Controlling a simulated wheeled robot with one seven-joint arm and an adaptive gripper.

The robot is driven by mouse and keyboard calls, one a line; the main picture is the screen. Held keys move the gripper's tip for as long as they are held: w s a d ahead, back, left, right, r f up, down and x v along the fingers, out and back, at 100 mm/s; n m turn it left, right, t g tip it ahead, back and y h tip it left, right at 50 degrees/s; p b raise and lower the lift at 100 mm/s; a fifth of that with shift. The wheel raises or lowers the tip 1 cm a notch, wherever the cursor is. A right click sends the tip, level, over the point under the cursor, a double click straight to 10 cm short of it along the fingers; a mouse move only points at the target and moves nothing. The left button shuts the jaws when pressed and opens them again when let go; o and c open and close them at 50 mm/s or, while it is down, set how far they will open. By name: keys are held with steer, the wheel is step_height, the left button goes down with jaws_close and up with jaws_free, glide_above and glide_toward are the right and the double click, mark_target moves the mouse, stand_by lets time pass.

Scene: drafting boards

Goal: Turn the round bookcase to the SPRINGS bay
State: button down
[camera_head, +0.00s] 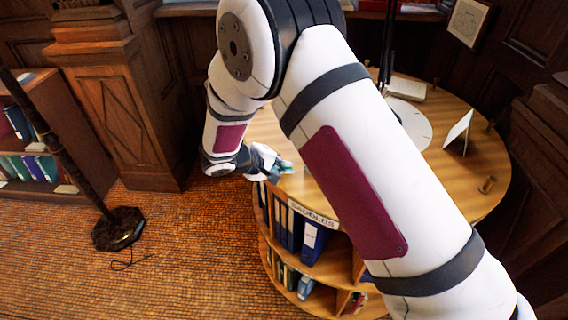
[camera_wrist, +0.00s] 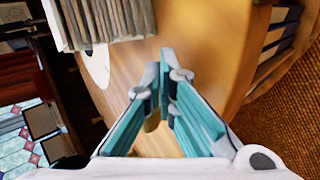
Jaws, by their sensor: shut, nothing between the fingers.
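The round bookcase (camera_head: 470,190) stands at centre right with a light wood top. The bay facing my camera carries a label reading SADDLES (camera_head: 313,214) and holds blue binders (camera_head: 312,242). No SPRINGS label can be read; much of the bookcase is hidden behind my arm. My gripper (camera_head: 284,168) is at the left rim of the top, above the SADDLES bay. In the wrist view my gripper (camera_wrist: 165,68) has its teal fingers closed together with nothing between them, over the wooden top (camera_wrist: 205,45). I cannot tell whether it touches the bookcase.
Small pegs (camera_head: 487,185) stand near the top's rim. A folded white card (camera_head: 458,132) and a white disc (camera_head: 410,122) are on the top. A dark pole on a base (camera_head: 118,229) stands at left, before a low bookshelf (camera_head: 30,192).

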mark_target(284, 156)
steer(key=shift+m, duration=0.3)
steer(key=w+b, duration=0.1)
steer(key=w+a+b, duration=0.2)
steer(key=shift+w+a+f, duration=0.15)
steer(key=shift+w+a, duration=0.1)
steer(key=shift+w, duration=0.05)
steer(key=shift+w+a+g+b, duration=0.4)
steer(key=shift+w+a+b, duration=0.4)
steer(key=shift+b, duration=0.5)
steer(key=shift+h, duration=0.3)
steer(key=shift+s+d+r, duration=0.1)
steer(key=shift+r, duration=0.1)
steer(key=shift+s+d+r+p, duration=0.2)
steer(key=shift+s+r+p, duration=0.3)
steer(key=shift+s+p, duration=0.05)
step_height(284, 156, up, 8)
steer(key=p, duration=0.1)
